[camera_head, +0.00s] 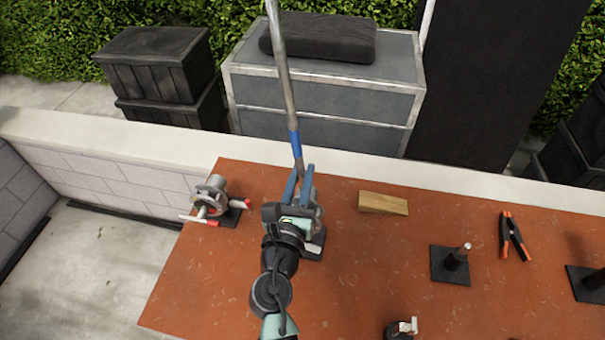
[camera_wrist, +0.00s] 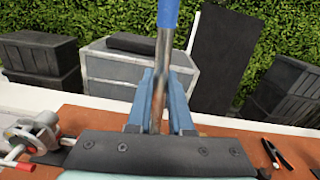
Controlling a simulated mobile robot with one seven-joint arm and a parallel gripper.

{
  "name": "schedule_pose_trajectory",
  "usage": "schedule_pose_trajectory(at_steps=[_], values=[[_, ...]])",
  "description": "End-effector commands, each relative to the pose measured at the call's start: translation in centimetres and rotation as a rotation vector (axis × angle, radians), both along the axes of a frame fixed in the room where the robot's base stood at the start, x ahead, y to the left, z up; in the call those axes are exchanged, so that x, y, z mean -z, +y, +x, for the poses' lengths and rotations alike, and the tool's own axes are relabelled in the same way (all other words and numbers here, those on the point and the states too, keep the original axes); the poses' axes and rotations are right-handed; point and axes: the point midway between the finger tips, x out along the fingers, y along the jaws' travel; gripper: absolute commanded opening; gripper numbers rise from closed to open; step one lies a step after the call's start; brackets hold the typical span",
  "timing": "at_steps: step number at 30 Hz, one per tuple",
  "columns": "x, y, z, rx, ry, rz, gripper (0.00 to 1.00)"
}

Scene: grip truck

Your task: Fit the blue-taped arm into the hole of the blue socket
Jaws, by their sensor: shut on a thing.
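The blue-taped arm is a long, thin metal rod (camera_head: 284,80) standing nearly upright, leaning slightly. Its blue tape band (camera_head: 294,143) sits just above my gripper (camera_head: 299,176). In the wrist view the rod (camera_wrist: 160,75) runs between the two blue fingers of my gripper (camera_wrist: 161,82), with the tape (camera_wrist: 168,13) at the top edge. My gripper is shut on the rod near its lower end. A stand with a dark base (camera_head: 316,244) is partly hidden behind my gripper. I cannot make out a blue socket, nor the rod's lower tip.
A metal clamp head with red handles (camera_head: 212,197) stands at the table's left. A white wall (camera_head: 400,172) runs behind the orange-brown table (camera_head: 370,270).

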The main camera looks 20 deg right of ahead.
Motion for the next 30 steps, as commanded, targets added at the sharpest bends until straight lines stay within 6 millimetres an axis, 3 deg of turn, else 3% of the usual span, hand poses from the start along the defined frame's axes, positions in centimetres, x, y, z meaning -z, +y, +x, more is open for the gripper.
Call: schedule_pose_trajectory(at_steps=[30], values=[[-5.4, 0.5, 0.3, 0.000, -0.003, -0.001, 0.00]])
